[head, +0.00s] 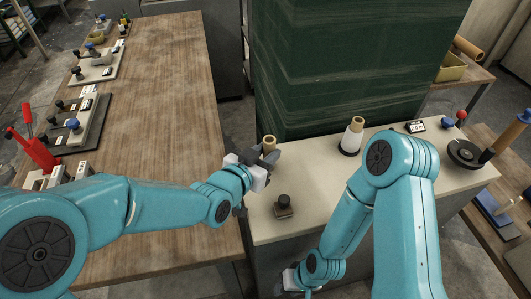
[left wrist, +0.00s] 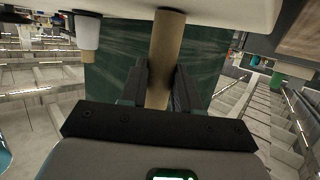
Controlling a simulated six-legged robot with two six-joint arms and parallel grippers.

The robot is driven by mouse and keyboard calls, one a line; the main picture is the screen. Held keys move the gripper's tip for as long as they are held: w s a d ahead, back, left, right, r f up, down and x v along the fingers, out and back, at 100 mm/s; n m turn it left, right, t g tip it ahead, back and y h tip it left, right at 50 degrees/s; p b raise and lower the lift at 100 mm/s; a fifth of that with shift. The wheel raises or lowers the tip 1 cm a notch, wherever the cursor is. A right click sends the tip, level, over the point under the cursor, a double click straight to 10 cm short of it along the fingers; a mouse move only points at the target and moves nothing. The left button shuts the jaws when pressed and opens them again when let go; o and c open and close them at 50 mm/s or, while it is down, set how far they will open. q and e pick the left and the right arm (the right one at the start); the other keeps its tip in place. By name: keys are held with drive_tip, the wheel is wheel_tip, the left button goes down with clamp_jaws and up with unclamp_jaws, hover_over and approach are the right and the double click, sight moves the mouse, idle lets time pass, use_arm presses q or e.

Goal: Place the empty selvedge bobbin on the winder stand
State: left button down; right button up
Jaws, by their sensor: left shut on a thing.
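My left gripper (head: 262,158) is shut on a bare tan tube, the empty bobbin (head: 269,142), near the left end of the pale counter. In the left wrist view the bobbin (left wrist: 167,45) stands between the two dark fingers (left wrist: 160,88). A small dark square stand with a round knob-like top (head: 283,205) sits on the counter just below the gripper; I cannot tell for sure that it is the winder stand. A white-wound bobbin (head: 352,137) stands upright on a dark base farther right. My right wrist is low at the bottom edge; its fingers are not clear.
The pale counter (head: 315,175) is clear between the square stand and the white bobbin. A dark green wrapped block (head: 350,60) rises behind it. A wooden table (head: 160,90) with several fixtures lies left. A dark disc device (head: 466,154) sits at the counter's right end.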

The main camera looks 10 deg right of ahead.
use_arm(q)
drive_tip(key=shift+f, duration=0.15)
drive_tip(key=c, duration=0.8)
unclamp_jaws()
drive_tip(key=shift+w, duration=0.1)
drive_tip(key=shift+d+r, duration=0.1)
drive_tip(key=shift+r, duration=0.2)
drive_tip(key=v, duration=1.2)
drive_tip(key=shift+b, duration=0.45)
drive_tip(key=shift+f, duration=0.1)
